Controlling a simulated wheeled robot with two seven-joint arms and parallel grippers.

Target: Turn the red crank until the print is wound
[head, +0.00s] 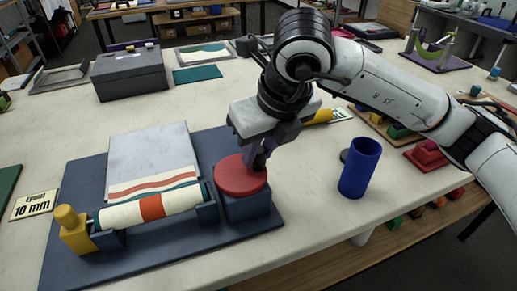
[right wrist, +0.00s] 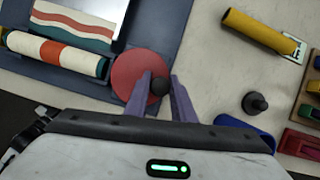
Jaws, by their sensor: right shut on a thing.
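The red crank (head: 240,174) is a round disc on a dark blue block at the right end of the film roller. In the right wrist view the red crank (right wrist: 138,70) carries a dark knob (right wrist: 160,86). My right gripper (head: 261,158) reaches down over the disc's right side, its purple fingers shut on that knob. The roller (head: 152,208) is wrapped in cream film with an orange-red band. The striped print (head: 152,184) comes off a pale sheet (head: 152,148) behind the roller. My left gripper is not in view.
A yellow block (head: 74,232) stands at the roller's left end. A blue cup (head: 360,168) stands right of the crank near the table edge. A yellow cylinder (right wrist: 262,34) lies behind it. A grey box (head: 130,74) is at the back left.

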